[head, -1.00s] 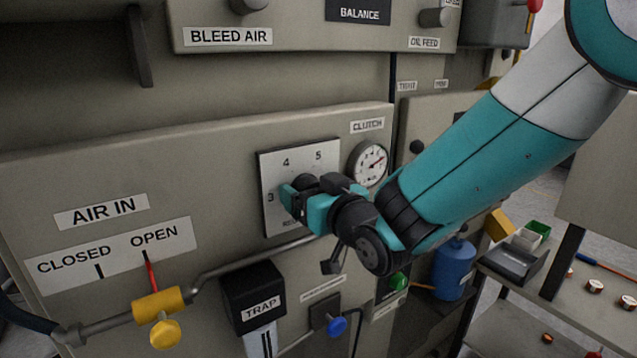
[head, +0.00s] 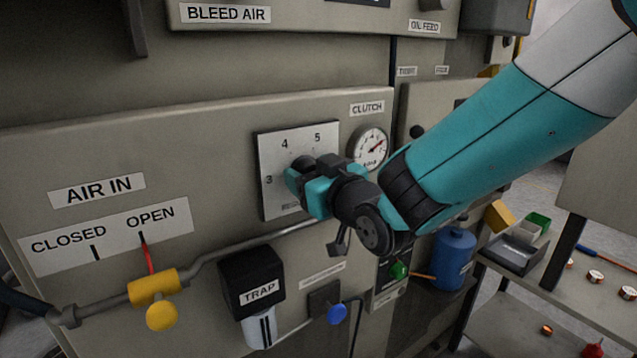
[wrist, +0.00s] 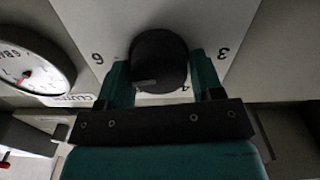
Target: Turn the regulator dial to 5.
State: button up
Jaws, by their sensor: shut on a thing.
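The regulator dial is a round dark knob (wrist: 158,58) on a pale number plate (head: 265,147). In the head view the plate shows 3, 4 and 5, and my gripper (head: 303,179) covers most of the knob. In the wrist view the plate is turned round, with 6 left of the knob, 3 to the right and 4 just below right. My gripper (wrist: 160,78) is shut on the knob, one teal finger on each side. A short pale mark sits low on the knob's face, left of the 4. The 5 is hidden in the wrist view.
A round pressure gauge (head: 370,148) is right of the plate under the CLUTCH label. A pipe with a yellow valve (head: 153,287) runs below. The TRAP unit (head: 252,280) and a blue knob (head: 337,313) sit lower. A bench with coils (head: 596,276) stands right.

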jog(key=n+b, duration=0.1)
jog(key=b, duration=0.1)
jog(key=n+b, duration=0.1)
jog(key=b, duration=0.1)
jog(key=shift+w+f+n, duration=0.1)
jog(key=shift+f+n, duration=0.1)
jog(key=shift+n, duration=0.1)
jog(key=n+b, duration=0.3)
jog(key=b, duration=0.1)
jog(key=shift+a, duration=0.1)
jog(key=n+b, duration=0.4)
jog(key=shift+r, duration=0.15)
jog(key=shift+r+n+b, duration=0.15)
jog(key=shift+n+b, duration=0.2)
jog(key=shift+n, duration=0.05)
jog(key=o, duration=0.9)
jog(key=shift+a, duration=0.1)
jog(key=shift+f, duration=0.2)
